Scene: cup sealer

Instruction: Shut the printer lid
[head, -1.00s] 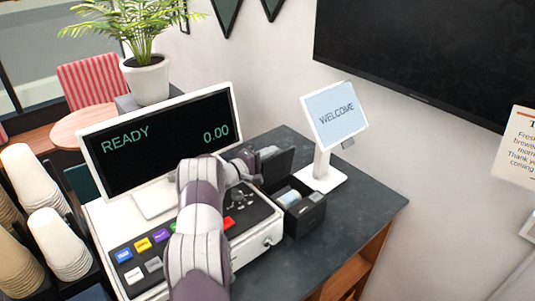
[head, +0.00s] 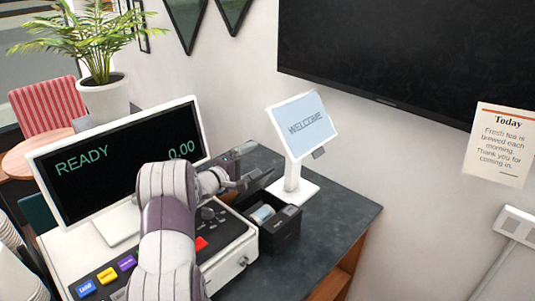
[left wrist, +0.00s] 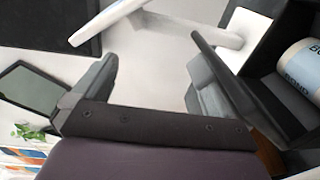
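The printer (head: 280,237) is a small black box on the dark counter, right of the cash register. Its top is open and a pale paper roll (head: 262,214) shows inside. The dark lid (head: 254,185) is raised at its back left, partly hidden by my left gripper (head: 238,167). That gripper is close beside the lid; I cannot tell whether they touch. In the left wrist view its two fingers (left wrist: 155,80) are spread with nothing between them, and the paper roll (left wrist: 303,72) shows at the right. My right gripper is not in view.
The register screen (head: 120,165) stands left of my arm, with coloured keys (head: 107,274) below. A white stand with a welcome display (head: 302,124) rises just behind the printer. The counter (head: 335,220) is clear to the printer's right.

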